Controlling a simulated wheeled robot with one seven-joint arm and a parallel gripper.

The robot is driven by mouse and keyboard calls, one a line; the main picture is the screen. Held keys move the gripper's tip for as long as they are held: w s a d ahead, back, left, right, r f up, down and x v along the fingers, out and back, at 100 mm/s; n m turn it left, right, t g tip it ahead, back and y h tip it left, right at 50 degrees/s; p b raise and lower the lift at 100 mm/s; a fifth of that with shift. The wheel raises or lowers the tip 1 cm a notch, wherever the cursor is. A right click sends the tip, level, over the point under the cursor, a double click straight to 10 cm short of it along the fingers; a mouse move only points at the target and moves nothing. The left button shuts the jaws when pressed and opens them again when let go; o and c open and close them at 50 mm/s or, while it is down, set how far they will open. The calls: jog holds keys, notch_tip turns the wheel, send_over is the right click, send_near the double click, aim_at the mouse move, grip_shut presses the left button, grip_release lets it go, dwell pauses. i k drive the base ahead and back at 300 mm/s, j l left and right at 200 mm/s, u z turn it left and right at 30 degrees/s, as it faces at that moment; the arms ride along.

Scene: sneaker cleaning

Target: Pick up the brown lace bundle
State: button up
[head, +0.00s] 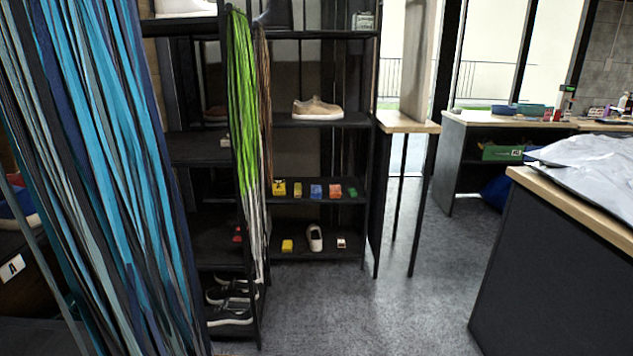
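The brown lace bundle (264,85) hangs as a narrow dark brown strip from the upper part of the black shelf unit, left of the picture's middle. It hangs close behind and to the right of a bright green and white lace bundle (242,90), which hides part of it. Its lower end is hard to tell from the pale strands there. My gripper is not in view.
Blue, black and grey laces (110,150) hang large in the left foreground. The black shelf (320,122) holds shoes and small coloured boxes. A wood-topped counter (580,205) stands at right, a narrow table (408,125) behind. Grey floor (400,300) between is clear.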

aim_at(342, 243)
jog(key=i, duration=3.75)
jog(key=i+u, duration=0.2)
jog(key=i, duration=0.35)
jog(key=i+l+u, duration=0.15)
jog(key=i, duration=0.4)
